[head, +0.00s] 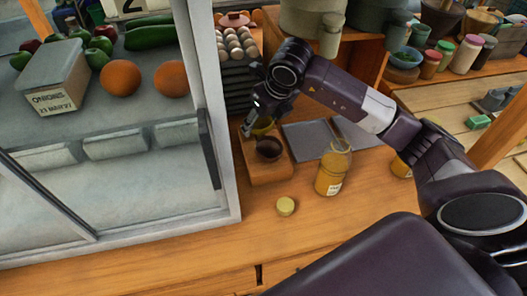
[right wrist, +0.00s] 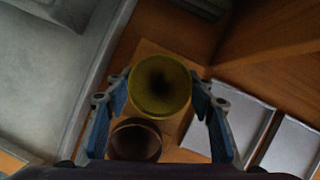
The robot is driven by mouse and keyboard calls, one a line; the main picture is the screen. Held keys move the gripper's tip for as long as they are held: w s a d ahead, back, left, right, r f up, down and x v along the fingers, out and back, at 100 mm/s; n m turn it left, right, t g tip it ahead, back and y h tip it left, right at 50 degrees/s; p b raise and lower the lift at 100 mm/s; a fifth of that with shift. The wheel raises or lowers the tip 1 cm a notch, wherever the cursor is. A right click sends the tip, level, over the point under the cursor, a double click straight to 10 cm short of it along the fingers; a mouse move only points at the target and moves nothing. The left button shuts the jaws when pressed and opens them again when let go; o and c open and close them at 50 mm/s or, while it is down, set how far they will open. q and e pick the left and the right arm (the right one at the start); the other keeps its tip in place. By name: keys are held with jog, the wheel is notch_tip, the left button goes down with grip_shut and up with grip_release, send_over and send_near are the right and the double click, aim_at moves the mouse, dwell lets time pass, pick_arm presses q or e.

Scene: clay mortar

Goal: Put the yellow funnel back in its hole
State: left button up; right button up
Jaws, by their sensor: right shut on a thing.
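My right gripper (head: 256,121) is shut on the yellow funnel (head: 263,127) at the back of a small wooden block (head: 268,173). In the right wrist view the yellow funnel (right wrist: 161,88) sits between the blue fingers of the gripper (right wrist: 160,100), its round mouth facing the camera. A dark brown funnel or cup (head: 269,149) sits at the front of the block; it also shows in the right wrist view (right wrist: 135,141). The hole under the yellow funnel is hidden, so I cannot tell whether its tip is inside. My left gripper is out of view.
A glass display case (head: 225,180) stands close on the left. Egg trays (head: 236,72) are behind the block. Grey tiles (head: 307,139) lie to its right. A yellow jar (head: 331,176) and a round lid (head: 286,206) stand in front, with bare counter around them.

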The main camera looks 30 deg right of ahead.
jog(key=shift+f, duration=0.25)
jog(key=o, duration=1.1)
jog(key=shift+r, duration=0.15)
jog(key=v, duration=1.1)
jog(key=shift+s+r, duration=0.15)
jog(key=shift+r, duration=0.2)
